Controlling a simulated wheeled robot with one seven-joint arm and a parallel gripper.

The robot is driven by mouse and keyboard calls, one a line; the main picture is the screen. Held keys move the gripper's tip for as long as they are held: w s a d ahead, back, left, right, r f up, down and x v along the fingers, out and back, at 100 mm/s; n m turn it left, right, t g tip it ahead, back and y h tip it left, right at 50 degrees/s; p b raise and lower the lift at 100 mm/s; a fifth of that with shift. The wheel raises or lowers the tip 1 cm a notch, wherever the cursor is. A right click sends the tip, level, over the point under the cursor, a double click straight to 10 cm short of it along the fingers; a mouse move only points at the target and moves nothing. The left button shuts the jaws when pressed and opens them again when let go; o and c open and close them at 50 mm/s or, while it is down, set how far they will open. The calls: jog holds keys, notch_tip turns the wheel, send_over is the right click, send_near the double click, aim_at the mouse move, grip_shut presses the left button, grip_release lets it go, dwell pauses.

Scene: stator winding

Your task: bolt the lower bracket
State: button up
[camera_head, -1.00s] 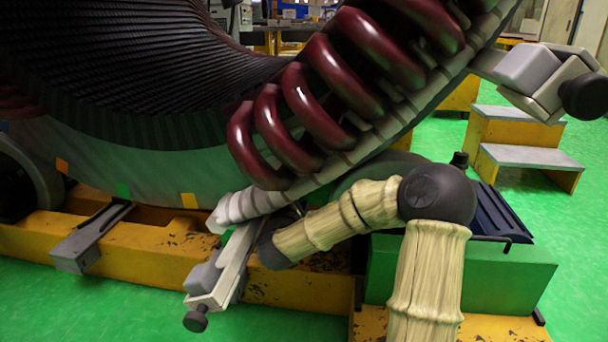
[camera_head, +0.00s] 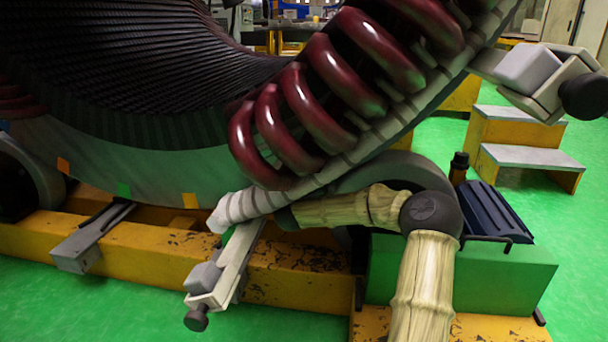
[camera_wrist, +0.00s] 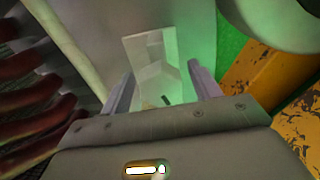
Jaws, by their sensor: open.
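The lower bracket (camera_head: 232,265) is a grey arm below the lower end of the pale segmented ring. It carries a grey block (camera_head: 203,277) and a dark knobbed bolt (camera_head: 196,318) at its front end. My arm reaches in from the right, and its wrist ends just right of the bracket's upper end. My gripper is hidden behind these parts in the head view. In the wrist view my gripper (camera_wrist: 157,90) is open, with its two fingers apart. A pale, angular part (camera_wrist: 150,60) lies beyond the fingers, with a small dark spot. I cannot tell whether they touch it.
Dark red coils (camera_head: 300,115) and the ring (camera_head: 375,135) hang above my wrist. A yellow beam (camera_head: 300,275) runs beneath. An upper bracket (camera_head: 530,75) is at top right. A green box (camera_head: 490,275) with a dark blue tray (camera_head: 495,212) and a dark cylinder (camera_head: 459,168) stands right.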

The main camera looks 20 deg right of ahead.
jog(key=c, duration=1)
jog(key=shift+o, duration=0.2)
